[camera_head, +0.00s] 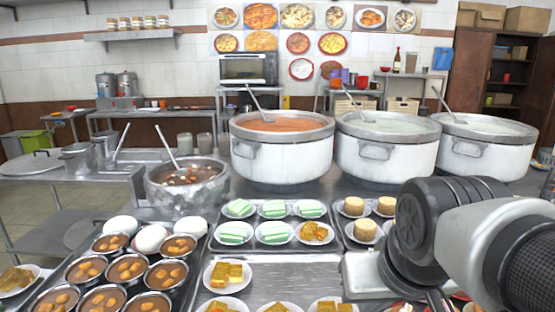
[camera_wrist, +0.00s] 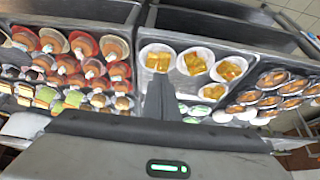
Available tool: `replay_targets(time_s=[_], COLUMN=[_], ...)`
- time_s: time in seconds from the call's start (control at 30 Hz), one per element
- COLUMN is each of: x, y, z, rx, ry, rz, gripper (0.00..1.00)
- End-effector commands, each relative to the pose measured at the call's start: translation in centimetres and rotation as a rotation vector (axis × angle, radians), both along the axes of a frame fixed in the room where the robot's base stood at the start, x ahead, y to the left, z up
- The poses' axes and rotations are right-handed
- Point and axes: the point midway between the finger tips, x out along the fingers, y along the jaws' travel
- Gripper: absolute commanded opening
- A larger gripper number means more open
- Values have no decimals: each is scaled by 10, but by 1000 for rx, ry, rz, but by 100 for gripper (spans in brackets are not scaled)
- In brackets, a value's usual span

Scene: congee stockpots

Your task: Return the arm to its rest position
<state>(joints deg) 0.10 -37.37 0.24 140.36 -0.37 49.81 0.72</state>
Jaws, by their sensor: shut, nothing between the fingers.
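My gripper (camera_wrist: 159,82) shows in the wrist view as a narrow dark pair of fingers standing together, shut with nothing between them. It is above the trays of food, in front of plates of yellow cakes (camera_wrist: 195,63). In the head view my arm fills the lower right, black and white, bent over the right side of the counter. I cannot clearly make out the fingertips there.
Three big white stockpots with ladles, the nearest orange-filled (camera_head: 283,150), stand behind the trays. A smaller metal pot (camera_head: 187,185) stands left of them. Bowls of brown food (camera_head: 127,268), green cakes (camera_head: 233,232) and round cakes (camera_head: 354,206) crowd the counter near my arm.

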Motion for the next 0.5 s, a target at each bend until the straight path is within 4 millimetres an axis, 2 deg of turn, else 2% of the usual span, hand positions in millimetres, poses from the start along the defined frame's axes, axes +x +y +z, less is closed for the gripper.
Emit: replay_targets(time_s=[0.13, 0.17, 0.37, 0.5], x=[-28, -25, -24, -24], y=[1, 1, 1, 1], z=[1, 19, 62, 99], rx=[3, 3, 3, 3], ry=[-23, -19, -16, -17], rz=[9, 9, 9, 9], gripper=[0, 0, 0, 0])
